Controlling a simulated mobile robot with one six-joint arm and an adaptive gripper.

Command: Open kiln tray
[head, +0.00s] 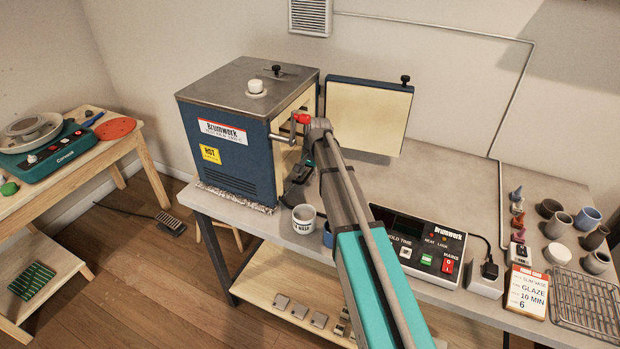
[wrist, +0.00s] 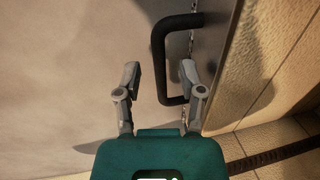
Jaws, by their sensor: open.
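The blue kiln (head: 228,150) stands on the table with its door (head: 368,117) swung open to the right. In the wrist view, a black bar handle (wrist: 158,62) is fixed to a flat grey surface (wrist: 210,60), which looks like the tray. My gripper (wrist: 159,76) is open, with one finger on each side of the handle's long bar. The fingers look apart from the bar; the exact depth is unclear. In the head view my gripper is at the kiln's open front, and my arm hides much of the opening and the tray.
A mug (head: 304,219) stands on the table just below my gripper. A control box (head: 418,243) lies right of my arm. Pale brick (wrist: 265,70) lies close right of the handle.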

